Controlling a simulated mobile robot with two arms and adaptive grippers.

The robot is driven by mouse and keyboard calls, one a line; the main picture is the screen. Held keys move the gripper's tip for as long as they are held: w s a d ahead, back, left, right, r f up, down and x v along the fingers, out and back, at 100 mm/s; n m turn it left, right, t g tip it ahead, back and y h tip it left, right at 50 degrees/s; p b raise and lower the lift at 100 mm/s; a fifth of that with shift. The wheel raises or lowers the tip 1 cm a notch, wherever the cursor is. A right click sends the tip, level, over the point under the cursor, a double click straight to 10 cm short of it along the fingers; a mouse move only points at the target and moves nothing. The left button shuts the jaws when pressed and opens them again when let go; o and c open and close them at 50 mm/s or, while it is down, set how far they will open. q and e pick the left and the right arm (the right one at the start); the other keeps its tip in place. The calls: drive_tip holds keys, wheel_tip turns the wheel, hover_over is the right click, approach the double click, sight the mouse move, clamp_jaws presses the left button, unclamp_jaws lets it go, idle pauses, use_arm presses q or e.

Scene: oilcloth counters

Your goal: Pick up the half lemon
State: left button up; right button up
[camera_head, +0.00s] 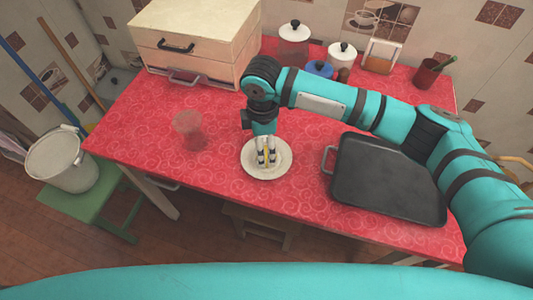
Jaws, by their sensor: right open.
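A small white plate (252,171) lies on the red patterned oilcloth of the table. My right arm reaches in from the right, and its gripper (266,161) points down over the plate. The gripper is open, with its fingers low over the middle of the plate. A small patch of yellow, apparently the half lemon (267,150), shows between the fingers. Most of it is hidden by the gripper, and I cannot tell whether the fingers touch it. My left gripper is not in view.
A dark tray (385,185) lies right of the plate. A clear reddish glass (189,130) stands to the left. The front left tabletop is free.

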sight(266, 150)
drive_tip(key=f, duration=0.4)
drive_tip(key=shift+w+d+f, duration=0.1)
drive_tip(key=shift+d+f, duration=0.2)
drive_tip(key=shift+d, duration=0.1)
drive_tip(key=shift+f, duration=0.3)
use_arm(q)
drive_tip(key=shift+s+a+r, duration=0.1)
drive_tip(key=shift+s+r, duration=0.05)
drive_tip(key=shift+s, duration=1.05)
use_arm(e)
drive_tip(key=shift+c, duration=0.2)
drive_tip(key=c, duration=1.2)
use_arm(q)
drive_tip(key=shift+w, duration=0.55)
use_arm(e)
drive_tip(key=shift+r, duration=0.1)
